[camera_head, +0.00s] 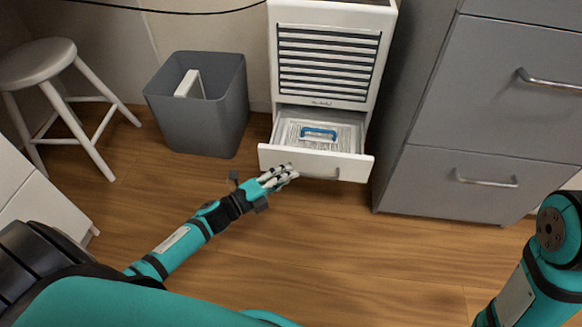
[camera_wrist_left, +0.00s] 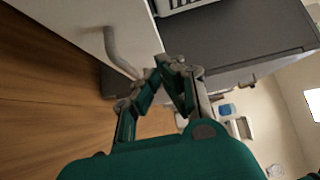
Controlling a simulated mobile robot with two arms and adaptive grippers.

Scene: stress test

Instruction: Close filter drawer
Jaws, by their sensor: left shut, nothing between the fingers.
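The filter drawer (camera_head: 318,163) is pulled out at the bottom of a white slatted unit (camera_head: 327,60). Inside the drawer lies a filter with a blue handle (camera_head: 319,133). My left gripper (camera_head: 284,172) is shut and empty, close to the drawer front at its left half; I cannot tell whether it touches. In the left wrist view, the gripper's closed fingertips (camera_wrist_left: 170,62) are beside the curved drawer handle (camera_wrist_left: 121,55) on the white front. My right gripper is out of view; only part of my right arm shows at the lower right.
A grey bin (camera_head: 200,115) stands left of the unit, with a white stool (camera_head: 60,95) beyond it. Grey cabinets with bar handles (camera_head: 487,180) stand close on the right. The wooden floor (camera_head: 340,250) in front of the drawer is clear.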

